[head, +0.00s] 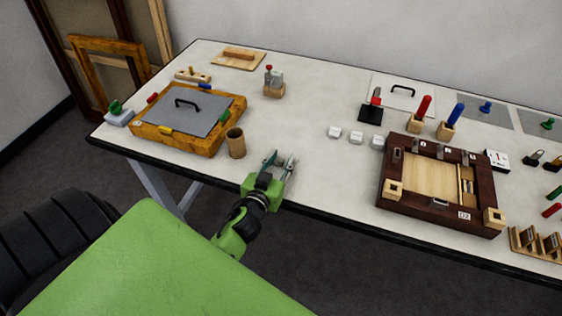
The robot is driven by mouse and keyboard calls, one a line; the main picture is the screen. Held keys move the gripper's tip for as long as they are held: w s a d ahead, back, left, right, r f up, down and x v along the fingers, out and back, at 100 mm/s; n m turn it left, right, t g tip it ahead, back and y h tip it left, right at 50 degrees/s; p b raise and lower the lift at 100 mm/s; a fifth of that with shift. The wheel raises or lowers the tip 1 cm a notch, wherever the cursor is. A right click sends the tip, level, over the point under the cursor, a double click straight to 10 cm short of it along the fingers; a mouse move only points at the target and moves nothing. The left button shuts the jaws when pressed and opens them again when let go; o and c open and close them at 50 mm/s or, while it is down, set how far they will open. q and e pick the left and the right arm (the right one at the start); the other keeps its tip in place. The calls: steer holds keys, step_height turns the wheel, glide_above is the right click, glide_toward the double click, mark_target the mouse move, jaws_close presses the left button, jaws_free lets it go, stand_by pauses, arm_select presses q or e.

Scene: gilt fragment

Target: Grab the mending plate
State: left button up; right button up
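I cannot single out the mending plate with certainty. A small grey metal piece (440,203) lies at the near inner edge of the dark wooden frame (420,216), and several similar small metal pieces sit along its far side. My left gripper (281,160) is at the table's front edge, left of the dark frame and just right of a brown cup (236,143). Its two fingers are apart and I see nothing between them. It is well away from the grey metal piece. My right gripper is not in view.
A gilt frame with a grey panel and black handle (187,110) lies on the left of the table (310,190). Red and blue handled tools (455,115) stand further back. The table between cup and dark frame is mostly clear.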

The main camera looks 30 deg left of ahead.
arm_select(q)
steer(key=shift+s, duration=0.1)
jaws_close()
